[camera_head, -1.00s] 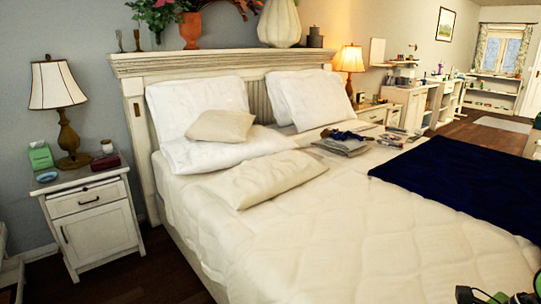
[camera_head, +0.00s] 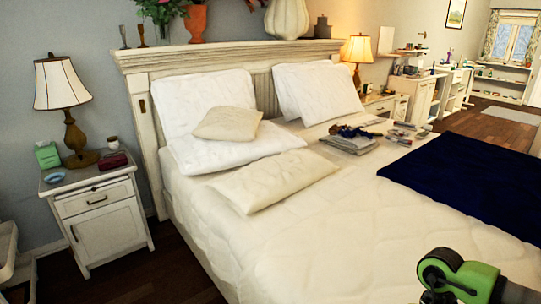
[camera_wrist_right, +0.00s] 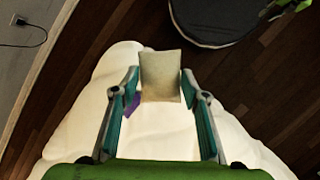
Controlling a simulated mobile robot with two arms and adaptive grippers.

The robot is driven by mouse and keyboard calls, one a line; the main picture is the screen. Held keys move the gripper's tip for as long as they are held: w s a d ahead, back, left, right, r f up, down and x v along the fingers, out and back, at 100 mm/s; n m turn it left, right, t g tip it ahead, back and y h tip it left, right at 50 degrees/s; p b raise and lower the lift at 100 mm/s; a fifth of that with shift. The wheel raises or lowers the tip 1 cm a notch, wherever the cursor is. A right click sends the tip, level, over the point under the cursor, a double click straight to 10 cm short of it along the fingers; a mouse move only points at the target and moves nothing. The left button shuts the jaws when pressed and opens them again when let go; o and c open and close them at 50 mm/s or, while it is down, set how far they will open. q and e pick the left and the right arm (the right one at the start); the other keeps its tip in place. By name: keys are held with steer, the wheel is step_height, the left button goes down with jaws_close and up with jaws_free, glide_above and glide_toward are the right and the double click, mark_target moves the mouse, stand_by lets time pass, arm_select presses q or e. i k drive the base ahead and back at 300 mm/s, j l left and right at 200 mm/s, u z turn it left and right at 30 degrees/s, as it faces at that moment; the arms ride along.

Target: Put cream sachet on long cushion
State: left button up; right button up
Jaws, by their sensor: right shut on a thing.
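The cream sachet (camera_wrist_right: 160,88), a small pale rectangle, is between the fingertips of my right gripper (camera_wrist_right: 160,75) in the right wrist view. The gripper is shut on it. In the head view only green and dark parts of my right arm show at the lower right; the sachet is not visible there. The long cushion (camera_head: 275,181), cream and rectangular, lies flat on the bed in front of the pillows. It is apart from my right arm, to its upper left. My left gripper is not in view.
A smaller cream cushion (camera_head: 227,124) leans on white pillows (camera_head: 203,98). Folded grey cloths (camera_head: 350,143) and a dark blue blanket (camera_head: 470,178) lie on the bed (camera_head: 330,250). A small purple thing (camera_wrist_right: 132,105) shows beside the left finger. The bed's front middle is clear.

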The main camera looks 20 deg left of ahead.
mark_target(275, 164)
steer(key=i+j+u, duration=0.3)
steer(key=i+j, duration=0.7)
steer(key=j, duration=0.3)
steer(key=i+j+u, duration=0.25)
steer(key=i+j, duration=0.85)
